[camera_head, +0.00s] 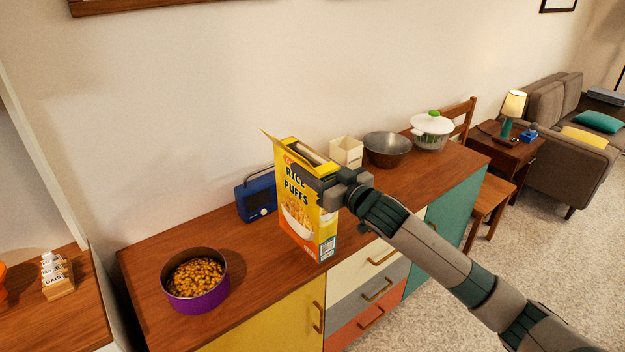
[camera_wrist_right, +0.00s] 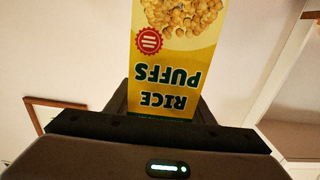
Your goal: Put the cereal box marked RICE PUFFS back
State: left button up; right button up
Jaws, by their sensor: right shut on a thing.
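The yellow cereal box marked RICE PUFFS (camera_head: 297,214) is upright with its top flap open, at the front of the wooden hutch top (camera_head: 240,308). My right gripper (camera_head: 327,190) is shut on the box's upper right part. I cannot tell whether the box's bottom touches the wood. In the right wrist view the box (camera_wrist_right: 178,60) appears upside down between my fingers, its lettering facing the camera. A purple bowl (camera_head: 197,301) full of cereal pieces stands left of the box. My left gripper is not in view.
A blue radio (camera_head: 256,196) stands close behind the box. The hutch top is clear between the purple bowl and the box.

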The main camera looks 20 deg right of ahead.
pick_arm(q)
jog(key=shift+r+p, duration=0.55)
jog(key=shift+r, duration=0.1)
pick_arm(e)
notch_tip(320, 180, down, 4)
jog(key=shift+r, duration=0.1)
jog(key=o, duration=1.5)
jog(key=shift+c, duration=0.2)
jog(key=shift+s, duration=0.1)
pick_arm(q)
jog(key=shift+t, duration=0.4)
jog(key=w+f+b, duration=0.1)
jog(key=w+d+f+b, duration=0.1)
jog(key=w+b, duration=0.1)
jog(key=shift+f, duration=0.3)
pick_arm(e)
jog(key=v, duration=1.1)
jog(key=shift+s+d, duration=0.15)
jog(key=shift+s, duration=0.25)
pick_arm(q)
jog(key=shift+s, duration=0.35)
